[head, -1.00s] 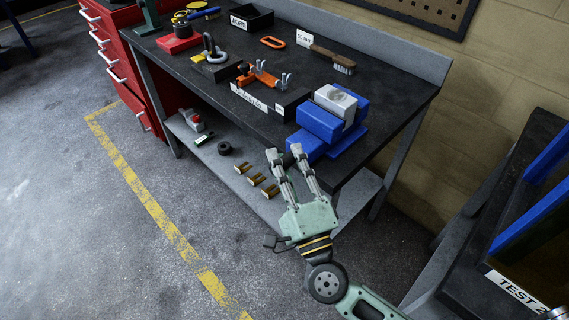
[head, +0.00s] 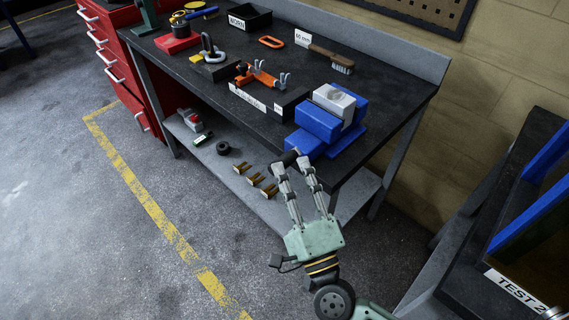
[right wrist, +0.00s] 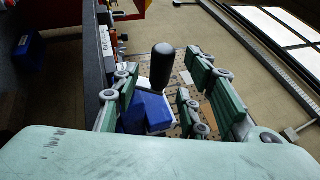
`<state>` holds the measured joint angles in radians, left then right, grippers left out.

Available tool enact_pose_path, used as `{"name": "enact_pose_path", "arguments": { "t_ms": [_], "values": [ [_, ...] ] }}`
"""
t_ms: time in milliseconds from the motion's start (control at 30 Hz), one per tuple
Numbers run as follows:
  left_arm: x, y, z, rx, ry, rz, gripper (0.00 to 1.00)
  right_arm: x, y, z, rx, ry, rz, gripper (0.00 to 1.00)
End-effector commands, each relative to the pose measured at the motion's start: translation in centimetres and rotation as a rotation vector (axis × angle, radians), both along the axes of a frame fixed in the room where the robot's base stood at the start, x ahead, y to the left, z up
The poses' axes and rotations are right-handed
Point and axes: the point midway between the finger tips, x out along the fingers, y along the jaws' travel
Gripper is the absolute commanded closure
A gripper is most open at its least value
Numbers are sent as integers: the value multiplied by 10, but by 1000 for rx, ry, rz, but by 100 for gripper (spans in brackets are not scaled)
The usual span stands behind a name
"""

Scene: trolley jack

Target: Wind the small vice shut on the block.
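The small blue vice (head: 318,122) sits at the front right corner of the dark bench, with a pale grey block (head: 336,98) in its top between the jaws. Its dark handle end (head: 289,157) points out past the bench's front edge. My right gripper (head: 291,165) is open just in front of it, with the fingertips either side of the handle end. In the right wrist view the black handle grip (right wrist: 162,66) stands between the two spread fingers, and the blue vice body (right wrist: 151,111) shows behind. I cannot tell if a finger touches the grip. My left gripper is not in view.
An orange clamp tool (head: 262,78), a brush (head: 333,59) and a black bin (head: 249,17) are on the bench. The lower shelf (head: 223,178) holds several small parts. A second bench (head: 520,220) stands at the right. The floor in front is clear.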

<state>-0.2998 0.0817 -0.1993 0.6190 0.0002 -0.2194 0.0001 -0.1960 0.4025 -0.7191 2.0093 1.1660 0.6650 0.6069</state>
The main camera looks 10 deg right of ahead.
Motion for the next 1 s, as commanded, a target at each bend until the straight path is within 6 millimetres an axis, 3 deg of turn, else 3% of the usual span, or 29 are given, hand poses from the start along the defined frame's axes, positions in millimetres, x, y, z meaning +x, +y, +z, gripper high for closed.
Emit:
{"name": "enact_pose_path", "arguments": {
  "t_ms": [200, 400, 867, 1000],
  "values": [
    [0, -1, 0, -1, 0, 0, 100, -45, -9, -18, -4, 5, 1, 60],
    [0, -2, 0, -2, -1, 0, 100, -70, -15, -27, -1, 3, 0, 60],
    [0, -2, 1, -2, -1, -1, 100, -77, -16, -28, -10, -4, -1, 60],
    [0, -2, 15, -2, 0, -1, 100, -79, -11, -8, -198, -78, -25, 60]
  ]
}}
